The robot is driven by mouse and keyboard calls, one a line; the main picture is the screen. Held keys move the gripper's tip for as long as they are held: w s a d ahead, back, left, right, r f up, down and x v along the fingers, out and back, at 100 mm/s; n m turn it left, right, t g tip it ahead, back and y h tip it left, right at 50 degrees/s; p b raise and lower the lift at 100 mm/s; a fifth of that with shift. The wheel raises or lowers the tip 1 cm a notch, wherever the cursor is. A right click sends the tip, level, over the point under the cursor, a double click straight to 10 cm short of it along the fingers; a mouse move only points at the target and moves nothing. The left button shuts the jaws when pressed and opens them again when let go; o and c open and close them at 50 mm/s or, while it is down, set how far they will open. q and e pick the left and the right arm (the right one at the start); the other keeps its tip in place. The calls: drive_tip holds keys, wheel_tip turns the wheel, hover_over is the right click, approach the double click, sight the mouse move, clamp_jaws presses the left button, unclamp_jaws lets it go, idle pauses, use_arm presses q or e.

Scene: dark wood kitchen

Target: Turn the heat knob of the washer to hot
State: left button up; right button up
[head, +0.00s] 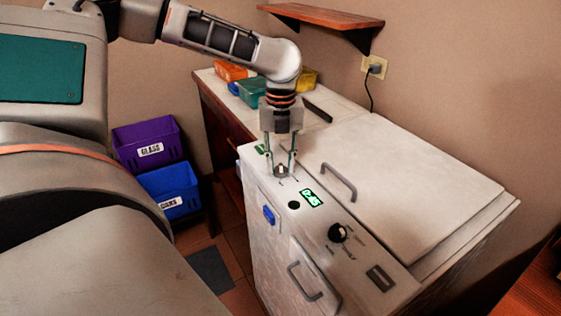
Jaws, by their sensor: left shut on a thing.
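The white washer (262,205) stands in the middle, with its control panel along the front top edge. My left gripper (281,173) comes down from above over the far left part of this panel. Its two fingers are shut on a small knob (281,169), taken to be the heat knob, which they mostly hide. I cannot read the knob's setting or the marks around it. A green lit display (311,198) and a black round button (294,205) are to the right of the fingertips. A larger black knob (338,233) sits farther right. My right gripper is not in view.
The washer's lid is closed, with a grey handle (340,181). Behind it, a counter holds colored boxes (252,91). A purple bin (149,143) and a blue bin (168,188) stand at left. A wooden shelf (320,17) hangs above.

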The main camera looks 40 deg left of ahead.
sight(281, 165)
use_arm(q)
drive_tip(key=shift+m, duration=0.4)
drive_tip(key=o, duration=1.1)
drive_tip(key=shift+r, duration=0.1)
wheel_tip(281, 165, up, 12)
idle(0.5)
